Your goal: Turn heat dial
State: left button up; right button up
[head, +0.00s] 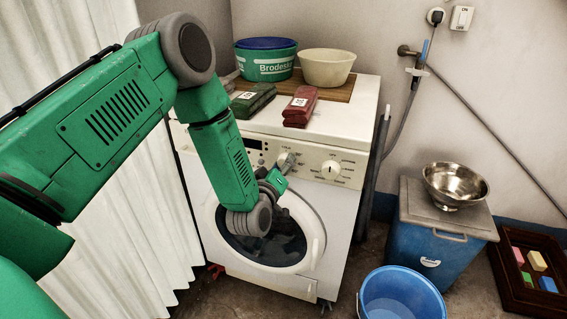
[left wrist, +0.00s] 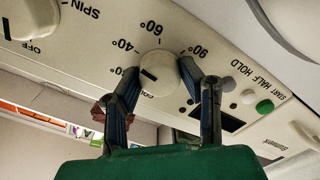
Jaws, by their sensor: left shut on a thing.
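The heat dial (left wrist: 160,72) is a round cream knob on the washing machine's control panel. Labels COLD, 30°, 40°, 60° and 90° surround it in the left wrist view, and a short dark mark on its face lies toward the 30° and 40° side. My left gripper (left wrist: 160,78) has one finger on each side of the dial and is shut on it. In the head view my left gripper (head: 279,170) reaches the panel of the white washing machine (head: 340,215) and partly hides the dial. My right gripper is out of view.
A second dial (head: 331,169), marked SPIN, sits right of the heat dial. Green (head: 253,100) and red (head: 300,106) packs, a tub (head: 265,66) and a cream bowl (head: 326,68) stand on top. A blue bucket (head: 401,296) is on the floor at front right.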

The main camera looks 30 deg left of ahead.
pick_arm(q)
jog(key=shift+s+f, duration=0.1)
jog(key=shift+f, duration=0.15)
jog(key=o, duration=1.1)
jog(key=shift+a, duration=0.1)
jog(key=shift+o, duration=0.2)
jog(key=shift+r, duration=0.1)
jog(key=v, duration=1.1)
jog(key=shift+s, duration=0.4)
